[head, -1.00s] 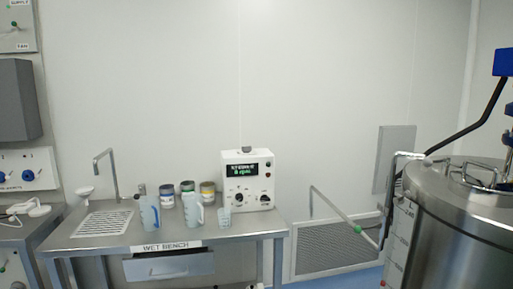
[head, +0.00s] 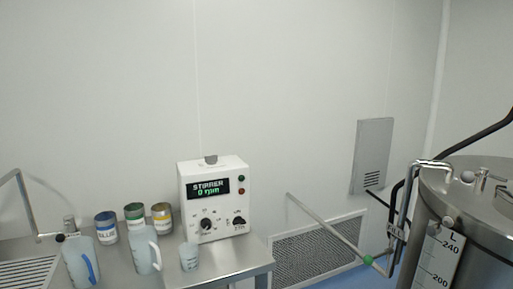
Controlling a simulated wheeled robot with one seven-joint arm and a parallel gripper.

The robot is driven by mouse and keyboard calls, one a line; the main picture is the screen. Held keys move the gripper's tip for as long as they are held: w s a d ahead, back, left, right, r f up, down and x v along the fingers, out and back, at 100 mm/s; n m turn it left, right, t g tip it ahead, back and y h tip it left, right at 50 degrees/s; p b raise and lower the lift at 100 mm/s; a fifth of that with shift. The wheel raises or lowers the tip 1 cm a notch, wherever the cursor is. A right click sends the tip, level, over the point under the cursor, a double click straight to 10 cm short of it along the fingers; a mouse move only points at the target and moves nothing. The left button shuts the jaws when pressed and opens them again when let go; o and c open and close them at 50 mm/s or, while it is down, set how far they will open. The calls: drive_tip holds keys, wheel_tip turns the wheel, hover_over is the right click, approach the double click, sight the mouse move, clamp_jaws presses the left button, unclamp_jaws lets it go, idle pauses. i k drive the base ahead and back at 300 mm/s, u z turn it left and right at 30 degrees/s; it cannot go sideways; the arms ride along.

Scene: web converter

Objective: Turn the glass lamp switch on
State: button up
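No glass lamp or switch labelled for one can be made out in the current head view. A white stirrer box (head: 213,200) stands on the bench, with a lit display reading "STIRRER 0 rpm", two black knobs and small red and green buttons at its right. My gripper is not in view.
The steel wet bench (head: 250,263) holds several paint cans, clear jugs (head: 144,250), a small beaker (head: 189,257) and a sink tap (head: 22,205). A large steel tank (head: 465,225) with a litre scale stands at right. A pipe with a green joint crosses before a floor-level wall grille (head: 310,250).

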sight(209, 159)
drive_tip(key=z, duration=0.2)
drive_tip(key=i, duration=1)
drive_tip(key=u, duration=0.7)
drive_tip(key=i, duration=0.75)
drive_tip(key=u, duration=0.65)
